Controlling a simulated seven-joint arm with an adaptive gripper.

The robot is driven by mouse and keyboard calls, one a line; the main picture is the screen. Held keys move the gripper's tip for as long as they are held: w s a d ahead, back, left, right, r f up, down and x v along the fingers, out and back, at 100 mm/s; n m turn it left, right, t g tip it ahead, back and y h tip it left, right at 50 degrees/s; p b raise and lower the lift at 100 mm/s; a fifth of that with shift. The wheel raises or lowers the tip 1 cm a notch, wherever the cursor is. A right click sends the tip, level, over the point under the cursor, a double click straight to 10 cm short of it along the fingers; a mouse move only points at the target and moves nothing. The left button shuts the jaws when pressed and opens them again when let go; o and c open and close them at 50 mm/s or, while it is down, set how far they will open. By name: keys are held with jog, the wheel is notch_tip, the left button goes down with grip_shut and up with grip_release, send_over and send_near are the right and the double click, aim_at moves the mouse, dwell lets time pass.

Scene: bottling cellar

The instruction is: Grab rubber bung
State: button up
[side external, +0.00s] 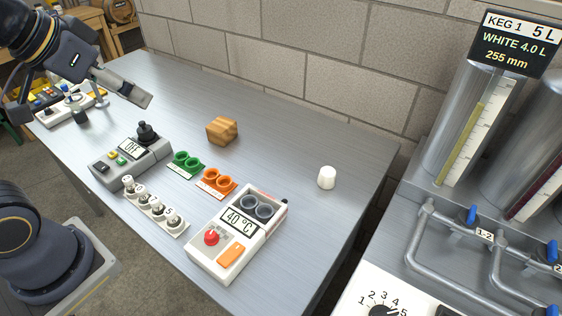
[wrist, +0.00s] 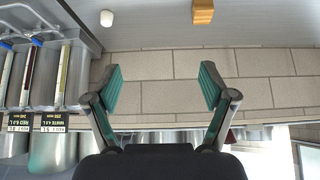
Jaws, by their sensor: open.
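A small white, slightly tapered plug, which looks like the rubber bung (side external: 327,177), stands upright on the right part of the grey metal bench (side external: 290,150). It also shows near the top left of the wrist view (wrist: 107,18). My gripper (wrist: 160,84) is open, with its two green-padded fingers wide apart and nothing between them. In the side view my gripper (side external: 138,94) is raised over the far left part of the bench, well away from the bung.
A wooden block (side external: 222,131) sits mid-bench. Green cups (side external: 187,163), orange cups (side external: 216,182), a grey OFF box (side external: 130,155), a strip of metal weights (side external: 155,207) and a 40 °C heater (side external: 238,232) stand in front. A block wall runs behind; kegs (side external: 470,120) stand right.

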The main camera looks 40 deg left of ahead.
jog(key=w+d+r, duration=0.2)
jog(key=w+r, duration=0.2)
jog(key=w, duration=0.5)
jog(key=m+g+h, duration=0.2)
jog(key=m+g, duration=0.1)
jog(key=m, duration=0.1)
send_over(327, 172)
jog(key=s+a, duration=0.2)
jog(key=s, duration=0.3)
notch_tip(327, 172, down, 24)
jog(key=x, duration=1)
jog(key=shift+w+f, duration=0.15)
jog(key=shift+f, duration=0.05)
jog(key=x, duration=0.5)
jog(key=shift+a+f, duration=0.2)
jog(key=shift+f, duration=0.3)
